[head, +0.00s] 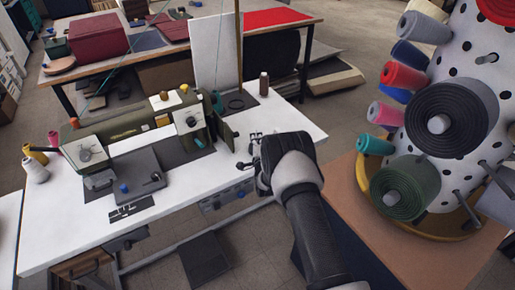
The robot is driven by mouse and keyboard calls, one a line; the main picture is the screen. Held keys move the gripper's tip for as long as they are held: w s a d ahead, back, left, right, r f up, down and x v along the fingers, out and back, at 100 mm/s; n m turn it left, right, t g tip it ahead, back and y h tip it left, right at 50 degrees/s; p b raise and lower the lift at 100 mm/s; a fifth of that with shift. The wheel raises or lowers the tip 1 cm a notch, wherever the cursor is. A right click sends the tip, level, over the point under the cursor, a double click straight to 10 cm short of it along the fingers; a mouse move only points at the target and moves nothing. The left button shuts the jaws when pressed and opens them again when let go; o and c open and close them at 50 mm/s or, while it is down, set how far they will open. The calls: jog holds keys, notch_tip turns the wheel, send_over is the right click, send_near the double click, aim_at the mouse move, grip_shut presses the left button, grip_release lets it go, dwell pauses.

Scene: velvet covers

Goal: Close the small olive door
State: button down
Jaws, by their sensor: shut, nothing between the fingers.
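An olive sewing machine (128,123) with pale end covers stands on a white worktable in the head view. A small dark olive door (229,133) stands out from the machine's right end, swung open beside its pale end cover (188,119). My gripper (249,165) is low over the right part of the worktable, to the right of and nearer than the door. A gap shows between it and the door. Its fingers look small and dark and are shut and empty. My arm hides part of the worktable's right end.
The white worktable (60,225) has dark plates and a tall white board (212,50) with a pole behind the machine. Thread cones (36,170) stand at left. A dotted spool stand (455,50) fills the right. A brown bottle (264,84) stands at the back right.

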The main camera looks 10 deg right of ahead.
aim_at(233, 136)
jog(key=shift+w+f, duration=0.1)
jog(key=shift+w, duration=0.9)
jog(key=a, duration=0.1)
jog(key=s+a, duration=0.1)
jog(key=shift+a+b, duration=0.4)
jog(key=shift+s+a, duration=0.25)
jog(key=shift+a, duration=0.25)
